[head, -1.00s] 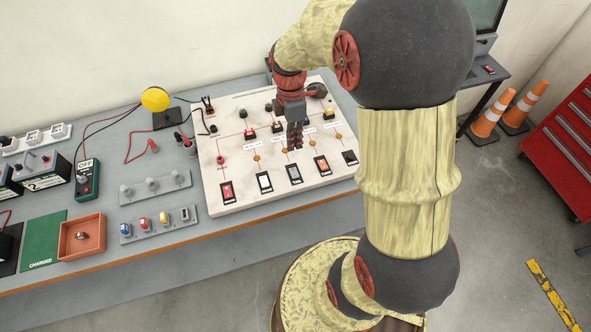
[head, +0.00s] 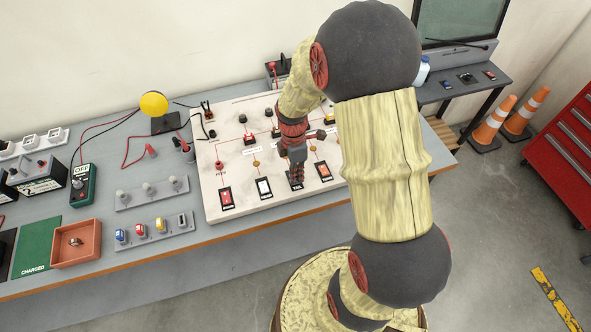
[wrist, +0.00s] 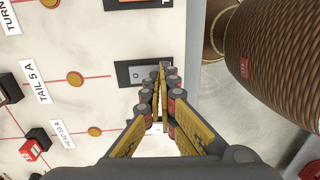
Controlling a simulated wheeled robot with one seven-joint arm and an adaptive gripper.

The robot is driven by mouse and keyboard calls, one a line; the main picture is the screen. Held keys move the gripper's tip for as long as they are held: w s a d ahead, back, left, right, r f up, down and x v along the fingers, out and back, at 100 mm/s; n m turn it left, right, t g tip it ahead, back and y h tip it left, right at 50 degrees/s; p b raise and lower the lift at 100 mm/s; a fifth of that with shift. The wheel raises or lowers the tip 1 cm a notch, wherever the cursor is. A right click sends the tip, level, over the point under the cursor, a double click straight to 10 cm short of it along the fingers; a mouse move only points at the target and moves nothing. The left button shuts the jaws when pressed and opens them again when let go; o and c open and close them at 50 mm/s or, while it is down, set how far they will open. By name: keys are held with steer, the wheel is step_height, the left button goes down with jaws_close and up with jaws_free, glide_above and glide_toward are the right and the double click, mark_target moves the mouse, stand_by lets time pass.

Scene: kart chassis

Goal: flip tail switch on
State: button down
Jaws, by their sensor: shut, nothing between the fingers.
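The tail switch (wrist: 137,74) is a grey rocker in a black frame near the edge of the white panel, in the wrist view. A red line joins it to the "TAIL 5 A" label (wrist: 43,84). In the head view the switch (head: 297,187) is mostly hidden behind my gripper. My gripper (head: 296,183) is shut and empty, pointing down at the switch. In the wrist view its fingertips (wrist: 162,73) overlap the right part of the switch; I cannot tell whether they touch it.
A red switch (head: 226,198) and a pale switch (head: 264,188) lie left of my gripper, and an orange-red switch (head: 323,170) lies right. Fuse blocks (head: 249,138) stand farther back on the panel (head: 225,165). Bare bench (head: 215,236) runs along the panel's front.

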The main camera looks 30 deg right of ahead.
steer(key=shift+f, duration=0.15)
steer(key=shift+s+f, duration=0.15)
steer(key=shift+f, duration=0.25)
steer(key=shift+r, duration=0.1)
steer(key=shift+w+d+r+p, duration=0.1)
steer(key=shift+w+r+p, duration=0.1)
steer(key=shift+w, duration=0.15)
steer(key=shift+w+d+r+p, duration=0.1)
steer(key=shift+w+p, duration=0.1)
steer(key=shift+w, duration=0.15)
steer(key=shift+a+r, duration=0.1)
steer(key=shift+r, duration=0.1)
step_height(320, 180, up, 13)
steer(key=s+p, duration=0.1)
steer(key=p, duration=0.3)
steer(key=shift+s+a+r, duration=0.15)
steer(key=shift+s+r, duration=0.05)
steer(key=shift+s, duration=0.15)
stand_by(0.4)
